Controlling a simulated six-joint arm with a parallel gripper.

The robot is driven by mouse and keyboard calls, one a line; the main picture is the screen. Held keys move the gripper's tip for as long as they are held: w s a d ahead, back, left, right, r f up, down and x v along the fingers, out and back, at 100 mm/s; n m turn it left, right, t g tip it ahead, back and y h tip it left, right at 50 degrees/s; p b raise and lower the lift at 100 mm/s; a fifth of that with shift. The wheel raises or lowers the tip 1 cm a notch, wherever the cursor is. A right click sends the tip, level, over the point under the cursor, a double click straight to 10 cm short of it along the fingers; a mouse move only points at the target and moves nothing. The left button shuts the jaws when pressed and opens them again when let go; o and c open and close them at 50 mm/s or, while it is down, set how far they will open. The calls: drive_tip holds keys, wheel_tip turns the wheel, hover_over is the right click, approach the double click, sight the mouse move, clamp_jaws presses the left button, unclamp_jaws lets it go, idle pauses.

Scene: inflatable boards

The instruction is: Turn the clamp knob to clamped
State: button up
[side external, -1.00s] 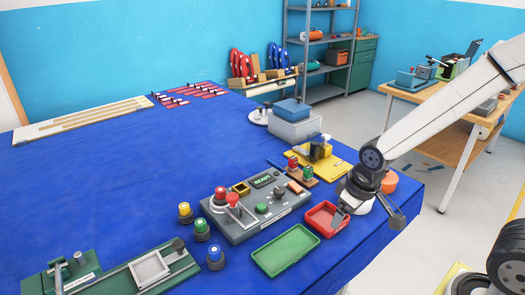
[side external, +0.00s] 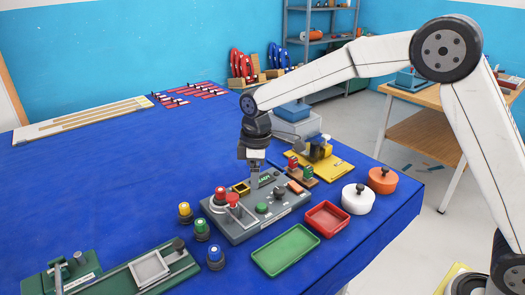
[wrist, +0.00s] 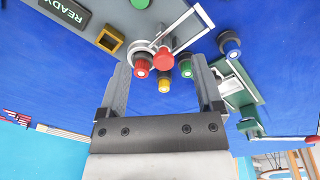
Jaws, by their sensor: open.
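The grey control panel (side external: 235,226) lies on the blue table. It carries a green knob (side external: 262,208), a black knob (side external: 279,193), two red-capped controls (side external: 232,199) beside a pale metal frame, a yellow square socket (side external: 240,188) and a READY display (side external: 264,177). I cannot tell which knob is the clamp knob. My gripper (side external: 254,184) points down over the back of the panel, open and empty. In the wrist view its fingers (wrist: 161,62) stand apart, with the red controls (wrist: 163,59) appearing between them. The READY display (wrist: 68,11) shows at upper left there.
Yellow, green and blue buttons (side external: 201,229) stand left of the panel. A red tray (side external: 327,218), a green tray (side external: 286,250), and white (side external: 358,199) and orange (side external: 382,180) round pots lie to the right. A green fixture (side external: 120,277) sits at front left.

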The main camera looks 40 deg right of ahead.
sight(232, 196)
drive_tip(key=w+a+n, duration=0.2)
drive_tip(key=a, duration=0.1)
drive_tip(key=w+a+n, duration=0.1)
drive_tip(key=w, duration=0.1)
drive_tip(key=shift+a+r+g, duration=0.15)
drive_tip(key=shift+r+g, duration=0.15)
drive_tip(key=shift+r, duration=0.05)
drive_tip(key=shift+f, duration=0.1)
drive_tip(key=shift+f, duration=3.85)
clamp_jaws()
